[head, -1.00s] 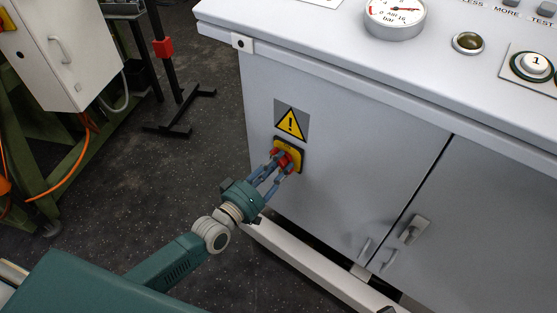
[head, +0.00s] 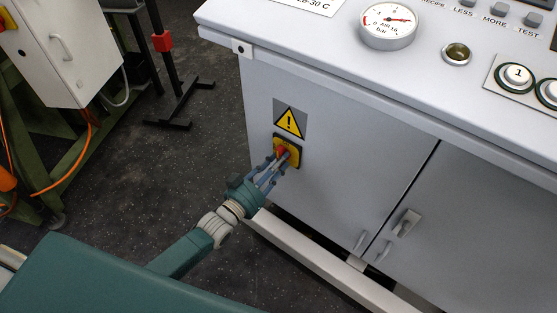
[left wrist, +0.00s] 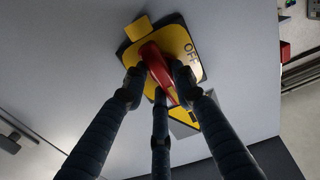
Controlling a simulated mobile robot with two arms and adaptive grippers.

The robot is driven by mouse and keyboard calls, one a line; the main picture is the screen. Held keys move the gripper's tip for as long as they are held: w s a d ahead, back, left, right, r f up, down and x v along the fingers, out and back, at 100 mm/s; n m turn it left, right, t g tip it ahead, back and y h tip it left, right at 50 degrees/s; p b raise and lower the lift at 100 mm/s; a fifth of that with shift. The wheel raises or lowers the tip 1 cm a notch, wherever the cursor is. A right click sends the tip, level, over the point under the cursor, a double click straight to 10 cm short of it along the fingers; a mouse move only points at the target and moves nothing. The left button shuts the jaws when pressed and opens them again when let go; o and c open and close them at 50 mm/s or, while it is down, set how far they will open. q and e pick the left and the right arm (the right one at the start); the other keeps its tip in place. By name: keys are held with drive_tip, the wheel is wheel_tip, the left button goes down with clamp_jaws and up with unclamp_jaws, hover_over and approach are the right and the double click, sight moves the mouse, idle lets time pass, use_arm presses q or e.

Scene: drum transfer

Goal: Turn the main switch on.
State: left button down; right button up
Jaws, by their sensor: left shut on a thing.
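The main switch has a red handle (head: 281,151) on a yellow plate (head: 294,158), low on the front of the grey cabinet (head: 345,170). In the left wrist view the red handle (left wrist: 158,68) lies slanted across the yellow plate (left wrist: 180,42), and the word OFF shows at the plate's right side. My left gripper (head: 279,161) is shut on the handle, with fingers on both sides of it. They partly hide the handle and plate. Which position the handle points to, I cannot tell for sure. My right gripper is not in view.
A yellow warning sign (head: 289,122) is just above the switch. The cabinet top carries a pressure gauge (head: 390,25), a lamp (head: 457,54) and buttons. A white rail (head: 320,262) runs along the cabinet's foot. A black stand (head: 180,105) is on the floor at left.

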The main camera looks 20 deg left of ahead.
use_arm(q)
drive_tip(key=shift+m, duration=0.3)
idle(0.4)
drive_tip(key=c, duration=1.4)
unclamp_jaws()
drive_tip(key=shift+v, duration=5.95)
